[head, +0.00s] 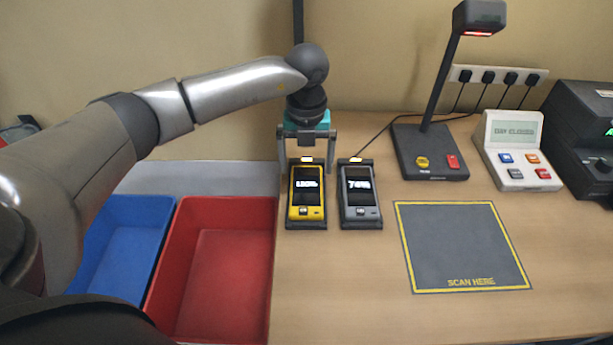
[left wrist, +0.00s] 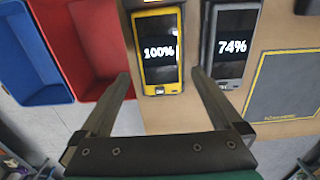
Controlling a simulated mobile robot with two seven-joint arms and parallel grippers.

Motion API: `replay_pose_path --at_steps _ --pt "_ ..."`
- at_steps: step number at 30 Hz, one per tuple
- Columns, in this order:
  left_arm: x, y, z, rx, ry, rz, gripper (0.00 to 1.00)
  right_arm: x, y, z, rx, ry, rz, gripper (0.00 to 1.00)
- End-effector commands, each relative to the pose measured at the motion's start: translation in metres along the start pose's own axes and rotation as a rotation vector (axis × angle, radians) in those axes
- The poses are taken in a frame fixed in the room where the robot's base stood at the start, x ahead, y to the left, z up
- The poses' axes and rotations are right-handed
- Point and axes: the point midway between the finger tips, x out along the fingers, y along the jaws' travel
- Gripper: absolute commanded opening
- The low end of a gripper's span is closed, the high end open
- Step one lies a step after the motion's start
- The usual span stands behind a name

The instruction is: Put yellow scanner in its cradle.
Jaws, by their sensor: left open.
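The yellow scanner (head: 307,212) sits in the left black cradle (head: 306,227) on the desk, its screen lit with a reading. In the left wrist view the yellow scanner (left wrist: 159,88) shows 100%. A grey scanner (head: 360,213) sits in the cradle to its right; it shows 74% in the left wrist view (left wrist: 232,78). My left gripper (head: 307,165) is open and empty, its two fingers apart, at the back end of the yellow scanner in the head view. In the left wrist view its fingers (left wrist: 160,82) stand either side of the yellow scanner, not closed on it. My right gripper is out of view.
A blue bin (head: 128,243) and a red bin (head: 262,262) stand left of the desk. A dark scan mat (head: 465,247) lies right of the cradles. Behind it stand a lamp-like stand (head: 430,152), a button panel (head: 515,152) and a dark machine (head: 585,130).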

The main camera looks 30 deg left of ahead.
Motion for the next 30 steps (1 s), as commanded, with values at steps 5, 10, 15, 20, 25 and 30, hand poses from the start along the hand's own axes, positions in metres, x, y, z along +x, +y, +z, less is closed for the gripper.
replay_pose_path --at_steps 5,10,15,20,25,30 --pt "-0.034 0.000 0.001 0.000 -0.003 -0.001 1.00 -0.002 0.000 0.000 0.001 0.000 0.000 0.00" --pt "-0.049 0.000 0.000 0.000 -0.001 0.000 1.00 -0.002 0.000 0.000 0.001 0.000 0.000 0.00" --pt "-0.052 0.000 0.000 -0.001 0.000 0.000 1.00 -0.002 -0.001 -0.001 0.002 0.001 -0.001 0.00" --pt "-0.052 0.000 0.000 -0.001 0.000 0.000 1.00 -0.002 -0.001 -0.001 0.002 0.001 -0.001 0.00" --pt "-0.052 0.000 0.000 -0.001 0.000 0.000 1.00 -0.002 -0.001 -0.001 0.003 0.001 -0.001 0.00" --pt "-0.052 0.000 0.000 -0.001 0.001 0.001 1.00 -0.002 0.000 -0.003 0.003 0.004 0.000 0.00"
